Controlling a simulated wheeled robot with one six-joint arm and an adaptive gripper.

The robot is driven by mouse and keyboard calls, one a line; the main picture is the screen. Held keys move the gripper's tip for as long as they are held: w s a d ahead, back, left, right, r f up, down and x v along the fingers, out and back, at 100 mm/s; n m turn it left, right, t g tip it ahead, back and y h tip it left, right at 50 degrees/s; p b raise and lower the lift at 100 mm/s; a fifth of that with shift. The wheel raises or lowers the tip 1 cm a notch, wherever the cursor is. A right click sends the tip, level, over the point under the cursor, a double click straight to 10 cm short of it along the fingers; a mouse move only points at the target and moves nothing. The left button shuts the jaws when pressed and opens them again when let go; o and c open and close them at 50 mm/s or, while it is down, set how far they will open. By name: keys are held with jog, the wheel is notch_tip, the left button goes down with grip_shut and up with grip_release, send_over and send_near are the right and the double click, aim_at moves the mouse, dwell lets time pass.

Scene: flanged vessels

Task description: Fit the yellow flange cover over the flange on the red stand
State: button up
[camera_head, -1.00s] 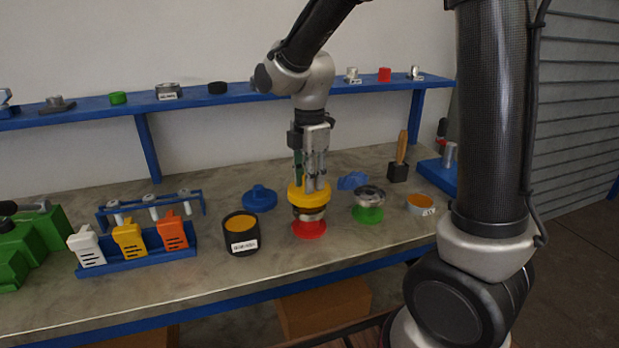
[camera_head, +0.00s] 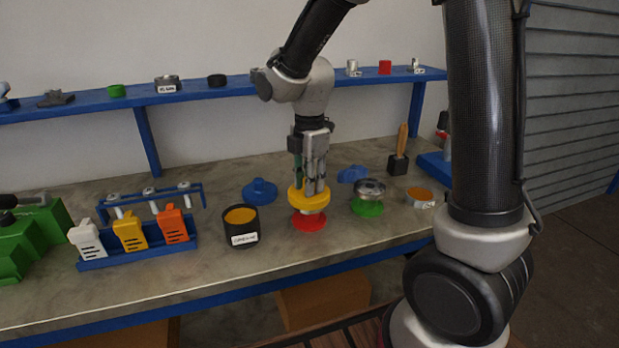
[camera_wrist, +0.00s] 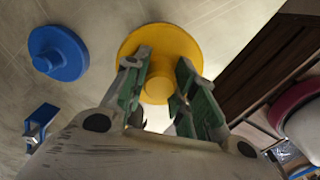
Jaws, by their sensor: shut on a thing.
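The yellow flange cover (camera_head: 309,201) sits low on top of the red stand (camera_head: 309,223) in the head view. Its rim hides the flange, and only a pale neck shows between cover and red base. It looks about level; whether it is fully seated cannot be told. My gripper (camera_head: 314,190) points down and is shut on the cover's raised knob. In the wrist view the fingers of my gripper (camera_wrist: 160,88) stand on either side of the knob, above the round yellow cover (camera_wrist: 185,45). The red stand is hidden there.
A green stand (camera_head: 367,208) with a metal flange is close on the right. A blue cover (camera_head: 260,191) lies behind left, and a black cup (camera_head: 241,235) stands at left. A blue rack (camera_head: 140,257) is farther left. A blue shelf (camera_head: 285,88) runs along the back.

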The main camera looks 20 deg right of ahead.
jog(key=shift+f, duration=0.75)
jog(key=o, duration=1.1)
